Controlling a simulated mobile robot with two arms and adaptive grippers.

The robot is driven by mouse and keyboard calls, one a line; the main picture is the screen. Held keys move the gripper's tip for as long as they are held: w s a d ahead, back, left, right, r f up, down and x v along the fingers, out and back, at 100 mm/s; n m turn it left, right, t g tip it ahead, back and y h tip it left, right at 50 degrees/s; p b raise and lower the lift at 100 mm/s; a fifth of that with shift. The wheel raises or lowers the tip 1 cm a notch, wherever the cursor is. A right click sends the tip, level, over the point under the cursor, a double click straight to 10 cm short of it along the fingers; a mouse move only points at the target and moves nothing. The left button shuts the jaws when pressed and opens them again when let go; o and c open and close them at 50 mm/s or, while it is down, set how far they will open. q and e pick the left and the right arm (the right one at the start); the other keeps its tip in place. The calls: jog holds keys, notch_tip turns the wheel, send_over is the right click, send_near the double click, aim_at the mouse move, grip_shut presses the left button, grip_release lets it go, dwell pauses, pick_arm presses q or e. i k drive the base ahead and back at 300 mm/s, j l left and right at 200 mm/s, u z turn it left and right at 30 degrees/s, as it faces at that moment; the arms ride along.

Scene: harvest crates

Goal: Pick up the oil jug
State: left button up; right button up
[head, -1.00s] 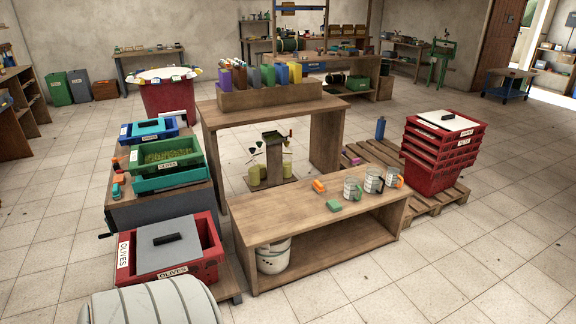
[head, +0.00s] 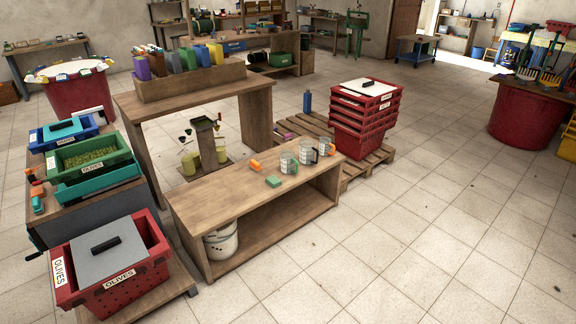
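Three clear jugs with printed white markings stand upright in a row on the low wooden bench: a left jug (head: 289,163), a middle jug (head: 307,154) and a right jug (head: 325,147). The right one has an orange handle. I cannot tell from here which one is the oil jug, or whether any of them holds oil. Neither of my grippers shows in the head view.
The wooden bench (head: 232,192) also holds a green block (head: 273,181) and an orange item (head: 254,166). A white bucket (head: 221,243) stands beneath it. Red stacked crates (head: 362,125) stand on a pallet behind. A red olive crate (head: 111,265) is front left.

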aim_at(288, 160)
jog(key=i+l+u, duration=0.1)
jog(key=i, duration=0.4)
jog(key=i+l+u, duration=0.15)
jog(key=i, duration=0.35)
jog(key=i+l+u, duration=0.1)
jog(key=i, duration=0.4)
jog(key=l, duration=0.1)
